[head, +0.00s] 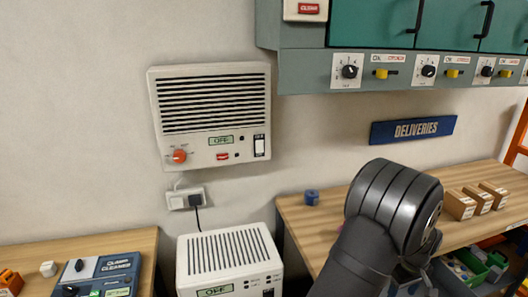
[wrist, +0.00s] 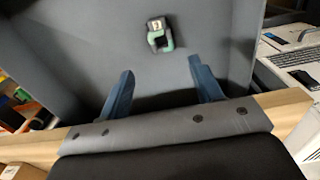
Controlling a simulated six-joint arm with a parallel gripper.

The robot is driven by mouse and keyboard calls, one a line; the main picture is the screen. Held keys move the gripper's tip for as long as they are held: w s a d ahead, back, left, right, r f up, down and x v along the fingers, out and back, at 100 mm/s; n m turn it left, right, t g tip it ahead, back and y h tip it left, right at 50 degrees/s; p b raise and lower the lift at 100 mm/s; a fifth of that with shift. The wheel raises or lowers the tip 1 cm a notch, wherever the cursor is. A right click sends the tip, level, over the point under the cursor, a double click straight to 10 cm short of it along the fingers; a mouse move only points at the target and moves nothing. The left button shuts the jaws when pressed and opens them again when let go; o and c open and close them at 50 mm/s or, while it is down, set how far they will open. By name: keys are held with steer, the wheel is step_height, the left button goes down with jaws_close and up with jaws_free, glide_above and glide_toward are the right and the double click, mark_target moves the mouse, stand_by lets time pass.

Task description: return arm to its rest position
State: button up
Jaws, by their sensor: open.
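My gripper (wrist: 158,88) shows in the wrist view with its two blue fingers spread apart and nothing between them. Beyond the fingers is a grey flat surface, with a small green and black object with a light label (wrist: 159,35) on it. In the head view my dark arm is bent at the lower right, in front of the wooden bench (head: 300,215). The gripper itself is hidden or out of frame there.
A white vented wall unit (head: 212,115) reading OFF hangs above a second white unit (head: 228,262). A teal cabinet (head: 375,65) with switches is at upper right. Small boxes (head: 478,200) and a blue item (head: 311,197) stand on the bench.

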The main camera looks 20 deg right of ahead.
step_height(320, 180, up, 12)
steer(key=w+a+n, duration=0.5)
steer(key=w+a, duration=0.1)
steer(key=a, duration=0.4)
steer(key=w+a+r+n, duration=0.1)
steer(key=w+a+n, duration=0.4)
steer(key=a, duration=0.6)
steer(key=w+a+r+n, duration=0.1)
steer(key=w+a+n, duration=0.3)
steer(key=w+a, duration=0.4)
steer(key=a, duration=0.3)
steer(key=shift+a+n, duration=0.15)
steer(key=shift+n, duration=0.25)
